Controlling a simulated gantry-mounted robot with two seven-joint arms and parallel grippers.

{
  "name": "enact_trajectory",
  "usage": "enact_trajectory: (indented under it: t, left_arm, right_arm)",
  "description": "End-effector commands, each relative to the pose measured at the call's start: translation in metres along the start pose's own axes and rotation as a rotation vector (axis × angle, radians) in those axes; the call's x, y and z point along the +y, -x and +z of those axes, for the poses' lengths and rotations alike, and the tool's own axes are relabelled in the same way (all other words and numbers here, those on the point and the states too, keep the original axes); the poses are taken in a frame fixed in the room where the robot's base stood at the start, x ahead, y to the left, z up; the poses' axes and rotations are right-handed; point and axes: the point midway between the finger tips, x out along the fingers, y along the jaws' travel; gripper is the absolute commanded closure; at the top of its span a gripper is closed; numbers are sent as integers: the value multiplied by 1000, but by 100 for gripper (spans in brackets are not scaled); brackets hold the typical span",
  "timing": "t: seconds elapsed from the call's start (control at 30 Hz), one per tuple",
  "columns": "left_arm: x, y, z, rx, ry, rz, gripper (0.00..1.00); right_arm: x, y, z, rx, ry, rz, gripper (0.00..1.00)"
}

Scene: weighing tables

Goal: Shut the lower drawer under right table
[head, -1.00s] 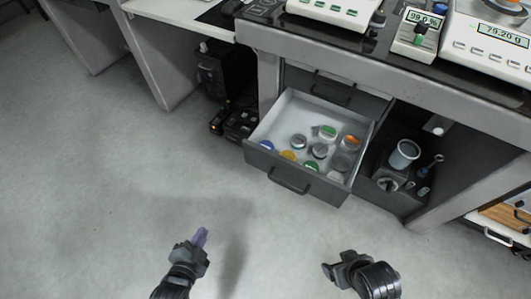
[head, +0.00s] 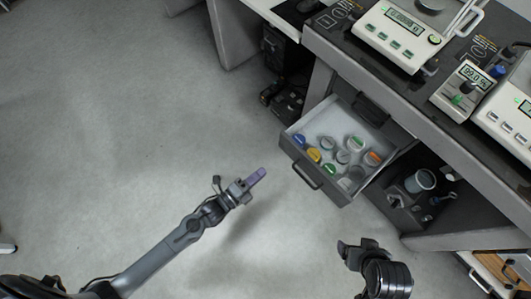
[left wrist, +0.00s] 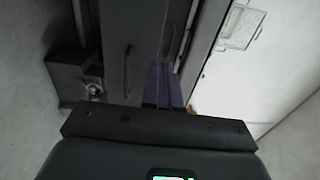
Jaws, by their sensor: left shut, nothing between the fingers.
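The lower drawer (head: 297,158) under the right table (head: 395,75) is pulled out in the head view. Its dark front has a bar handle (head: 306,177), and its pale inside holds several small jars (head: 343,157) with coloured lids. My left gripper (head: 260,174) is shut and empty, to the left of the drawer front and apart from it in the picture. Its purple fingers also show in the left wrist view (left wrist: 163,84), with dark panels beyond them. My right gripper (head: 348,247) is below the drawer in the head view; its fingers are not clear.
The upper drawer (head: 371,108) looks shut. Right of the drawers, an open bay holds a grey-white cup (head: 420,181) and small items. Scales (head: 402,35) stand on the tabletop. A black case (head: 284,50) stands left of the drawers. The floor (head: 130,130) at left is clear.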

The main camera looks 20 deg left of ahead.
Motion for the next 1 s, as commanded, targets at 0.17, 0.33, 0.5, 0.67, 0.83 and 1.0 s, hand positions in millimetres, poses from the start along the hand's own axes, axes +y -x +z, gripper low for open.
enact_trajectory:
  t: [0.17, 0.33, 0.5, 0.67, 0.83, 1.0]
  left_arm:
    - [3, -28, 0, -1, 1, -4, 100]
    - [3, -60, 0, -1, 3, -5, 100]
    - [3, -90, 0, -2, 1, -3, 100]
    - [3, -111, 0, -1, 3, -3, 100]
    - [2, -124, 0, -1, 1, -1, 100]
    - [0, -129, 0, 0, 1, -1, 100]
  right_arm:
    - [0, -14, 5, -2, 0, 0, 21]
    - [-1, -26, 9, -2, 0, 0, 21]
    - [-1, -38, 12, -2, 0, 0, 21]
    - [-2, -48, 16, -2, 0, 0, 21]
    - [-2, -53, 17, -1, 0, 0, 21]
    - [-2, -54, 18, -1, 0, 0, 21]
